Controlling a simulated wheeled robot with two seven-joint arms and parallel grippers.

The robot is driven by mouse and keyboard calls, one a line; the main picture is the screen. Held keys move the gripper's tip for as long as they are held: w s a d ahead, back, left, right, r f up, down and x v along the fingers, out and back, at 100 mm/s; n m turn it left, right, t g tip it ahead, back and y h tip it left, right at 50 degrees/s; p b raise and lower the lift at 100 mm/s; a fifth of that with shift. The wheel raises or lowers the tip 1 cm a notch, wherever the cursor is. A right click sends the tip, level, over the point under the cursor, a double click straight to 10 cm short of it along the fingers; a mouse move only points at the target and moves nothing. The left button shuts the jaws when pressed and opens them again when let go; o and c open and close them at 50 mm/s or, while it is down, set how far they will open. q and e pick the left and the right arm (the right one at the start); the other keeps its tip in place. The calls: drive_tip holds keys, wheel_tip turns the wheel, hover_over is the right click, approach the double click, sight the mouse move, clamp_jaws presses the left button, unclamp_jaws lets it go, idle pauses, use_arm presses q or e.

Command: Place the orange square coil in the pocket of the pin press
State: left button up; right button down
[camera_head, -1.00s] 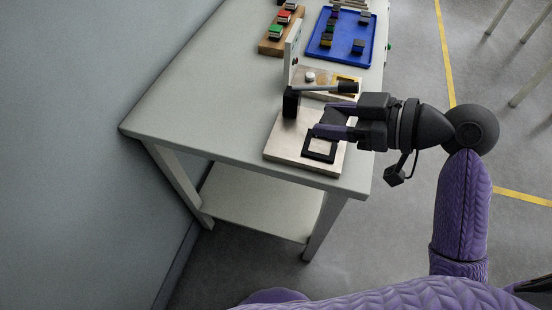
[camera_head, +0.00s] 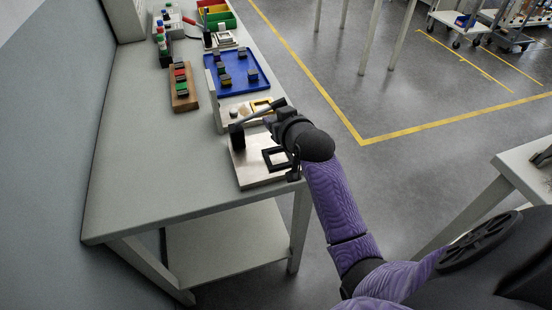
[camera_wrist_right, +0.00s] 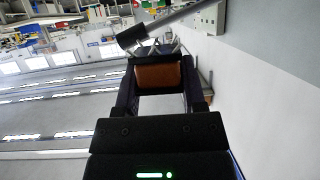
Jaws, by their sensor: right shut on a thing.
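In the right wrist view, an orange-brown block, the square coil (camera_wrist_right: 158,78), sits between the fingertips of my right gripper (camera_wrist_right: 158,68), which is shut on it. In the head view, my right gripper (camera_head: 284,117) is at the right side of the pin press; its fingertips and the coil are hidden there. The press has a pale base plate (camera_head: 250,174), a black post (camera_head: 237,137) and a lever (camera_head: 257,117). The black square frame of the pocket (camera_head: 268,159) is on the plate, its right part near my wrist. My left gripper is not in view.
A blue tray (camera_head: 233,92) with several small blocks lies behind the press. A wooden rack (camera_head: 180,103) with coloured blocks is behind left. The lever's dark-gripped end (camera_wrist_right: 131,36) shows close above the coil in the wrist view. The left table (camera_head: 140,170) is clear.

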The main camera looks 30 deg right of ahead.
sight(279, 158)
drive_tip(key=shift+w+d+f+m+h, duration=0.15)
drive_tip(key=shift+w+d+m+h, duration=0.05)
drive_tip(key=shift+m+h, duration=0.1)
wheel_tip(279, 158, down, 10)
drive_tip(key=b, duration=0.4)
drive_tip(key=shift+d+b, duration=0.1)
drive_tip(key=shift+b, duration=0.2)
drive_tip(key=shift+c, duration=0.8)
unclamp_jaws()
